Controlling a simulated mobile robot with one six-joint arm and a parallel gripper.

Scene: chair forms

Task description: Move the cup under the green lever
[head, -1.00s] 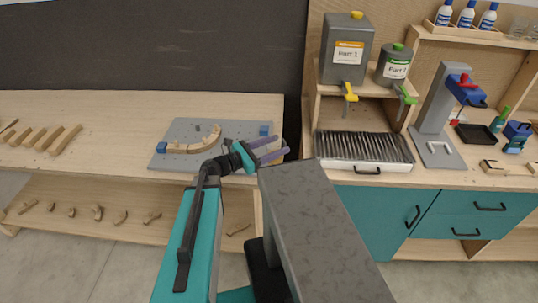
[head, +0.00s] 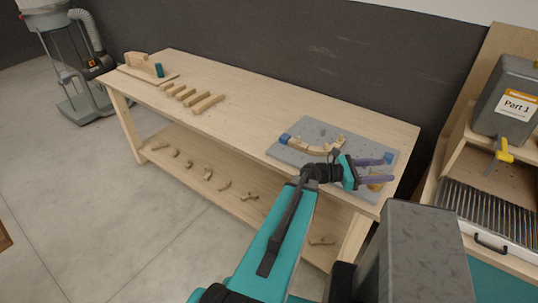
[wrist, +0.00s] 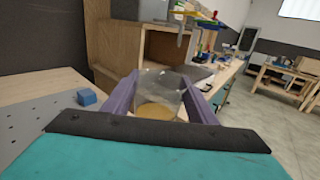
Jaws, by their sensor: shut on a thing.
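My gripper (head: 391,168) is shut on a clear cup (wrist: 160,92) with amber liquid in its bottom. The cup is upright or nearly so between the purple fingers in the wrist view; in the head view only its yellowish part (head: 376,184) shows clearly. The gripper is by the right end of the left workbench. The grey Part 1 container (head: 507,97) with its yellow lever (head: 500,153) is at the right edge. The green lever is outside the head view, and I cannot make it out surely in the wrist view.
A grey perforated plate (head: 300,156) with a curved wooden part (head: 318,147) lies on the workbench (head: 250,105) beside the gripper. A slatted drip tray (head: 490,212) sits below the Part 1 container. Bare floor (head: 110,215) is open at left.

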